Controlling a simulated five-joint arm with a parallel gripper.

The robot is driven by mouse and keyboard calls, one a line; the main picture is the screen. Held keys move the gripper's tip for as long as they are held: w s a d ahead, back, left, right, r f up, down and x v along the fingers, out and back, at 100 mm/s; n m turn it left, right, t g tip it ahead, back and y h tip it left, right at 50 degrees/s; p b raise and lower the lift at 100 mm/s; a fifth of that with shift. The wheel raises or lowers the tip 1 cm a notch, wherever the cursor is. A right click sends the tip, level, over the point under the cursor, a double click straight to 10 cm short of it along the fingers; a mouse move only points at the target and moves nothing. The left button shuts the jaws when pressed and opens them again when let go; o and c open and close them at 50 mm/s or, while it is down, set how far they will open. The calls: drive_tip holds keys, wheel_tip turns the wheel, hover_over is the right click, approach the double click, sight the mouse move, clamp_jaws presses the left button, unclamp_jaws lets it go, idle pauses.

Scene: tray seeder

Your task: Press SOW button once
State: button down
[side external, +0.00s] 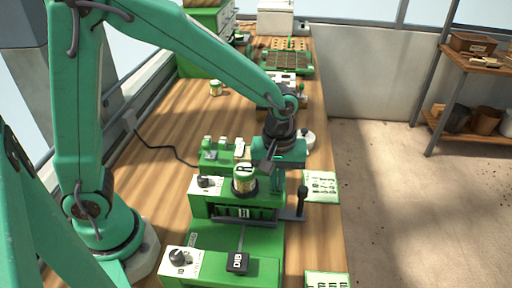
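I cannot make out the word SOW on any control here. My gripper (273,173) hangs over the back right of a green seeder unit (219,190), beside a jar with a pale label (244,180). One dark finger and one green part of the gripper show; the gap between them is unclear, and I see nothing held. A green block with several pale switches (223,152) stands just behind the unit, left of my gripper. A white round piece (308,138) shows partly behind my gripper on the right. Whether anything is being touched is hidden.
In front is a green unit with a black block marked DIB (237,262) and a black knob (177,256). A black-handled lever (300,200) stands right of the seeder unit. Printed cards (321,186) lie along the right bench edge. A cell tray (287,62) sits far back.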

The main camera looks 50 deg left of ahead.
drive_tip(key=shift+s+a+f, duration=0.15)
drive_tip(key=shift+s+f, duration=0.1)
drive_tip(key=shift+f, duration=0.3)
wheel_tip(320, 180, up, 15)
drive_tip(key=shift+w, duration=0.25)
idle(0.8)
drive_tip(key=s+a+m+t, duration=0.5)
drive_tip(key=s+a+m, duration=0.4)
drive_tip(key=s+a, duration=0.3)
drive_tip(key=shift+s+a, duration=0.35)
drive_tip(key=shift+a, duration=0.25)
